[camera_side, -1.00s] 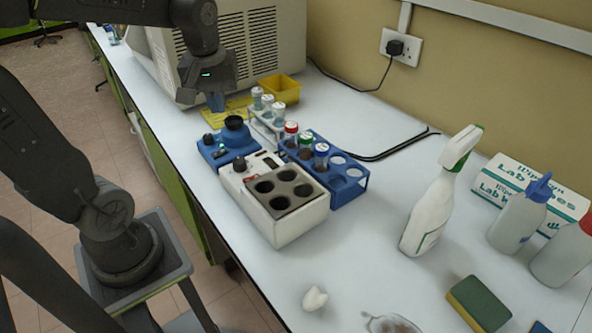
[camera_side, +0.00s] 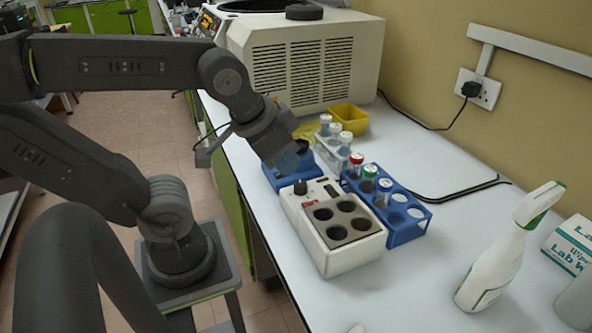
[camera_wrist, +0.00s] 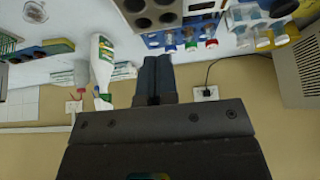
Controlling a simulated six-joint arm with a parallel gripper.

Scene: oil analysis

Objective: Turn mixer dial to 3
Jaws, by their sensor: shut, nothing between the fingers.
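The blue mixer (camera_side: 277,182) sits on the bench behind the white heating block. My gripper (camera_side: 291,161) hangs in front of it in the side view and covers most of it, including its dial. I cannot tell what the dial reads or whether the fingers touch the mixer. Part of the mixer's dark cup (camera_side: 302,146) shows beside the gripper. In the wrist view my gripper's fingers (camera_wrist: 154,57) are together with nothing between them.
The white heating block (camera_side: 345,252) with its own dark knob (camera_side: 300,187) stands just in front. A blue tube rack (camera_side: 408,235), a small tube rack (camera_side: 333,150) and a yellow bin (camera_side: 349,118) are close by. A spray bottle (camera_side: 492,268) stands right. A white machine (camera_side: 325,72) stands behind.

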